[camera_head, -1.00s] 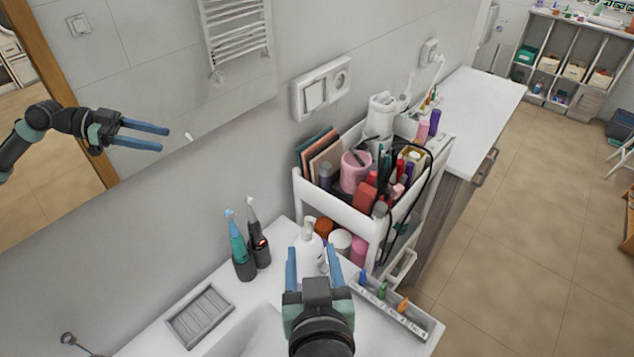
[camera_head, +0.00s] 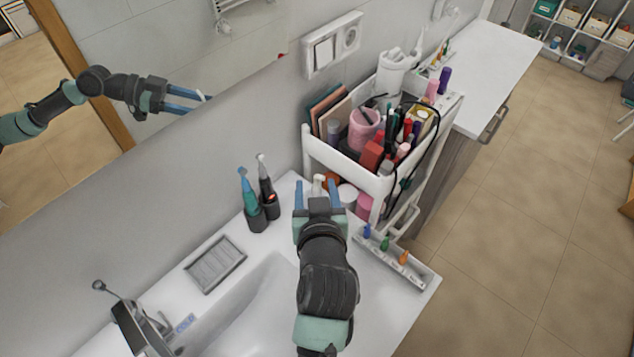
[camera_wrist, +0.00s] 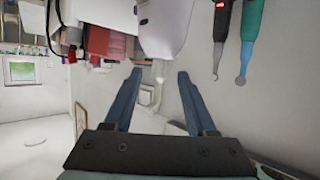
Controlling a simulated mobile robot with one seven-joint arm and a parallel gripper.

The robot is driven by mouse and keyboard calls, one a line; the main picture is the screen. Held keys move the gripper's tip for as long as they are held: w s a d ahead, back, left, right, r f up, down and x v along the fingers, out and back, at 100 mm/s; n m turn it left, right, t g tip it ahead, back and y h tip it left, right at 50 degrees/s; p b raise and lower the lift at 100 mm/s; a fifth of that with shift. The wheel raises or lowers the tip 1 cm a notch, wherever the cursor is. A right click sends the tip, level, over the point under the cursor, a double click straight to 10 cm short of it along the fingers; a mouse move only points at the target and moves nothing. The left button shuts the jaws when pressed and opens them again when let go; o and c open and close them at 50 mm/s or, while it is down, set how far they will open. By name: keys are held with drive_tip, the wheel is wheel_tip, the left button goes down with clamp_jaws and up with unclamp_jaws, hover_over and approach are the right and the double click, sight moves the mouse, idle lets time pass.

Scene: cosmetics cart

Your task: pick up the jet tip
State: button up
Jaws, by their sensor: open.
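A white tray (camera_head: 418,273) lies on the counter's right end. It holds small upright tips: a blue tip (camera_head: 367,231), a green tip (camera_head: 385,243) and an orange tip (camera_head: 404,257). I cannot tell which of them is the jet tip. My gripper (camera_head: 317,188) is open and empty, left of and beyond this tray. In the wrist view its fingers (camera_wrist: 158,76) point towards a white pump bottle (camera_wrist: 165,28), with no tip between them. In the head view the gripper mostly hides that bottle.
A white cart (camera_head: 345,166) full of cosmetics stands behind the tray. A grey soap dish (camera_head: 215,265) and the sink (camera_head: 255,300) lie at the left. More small coloured tips (camera_head: 445,48) stand on the far counter.

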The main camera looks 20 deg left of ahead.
sight(316, 179)
drive_tip(key=shift+p+x, duration=0.65)
drive_tip(key=shift+x, duration=1.7)
drive_tip(key=shift+d+f, duration=0.1)
drive_tip(key=shift+f, duration=0.05)
clamp_jaws()
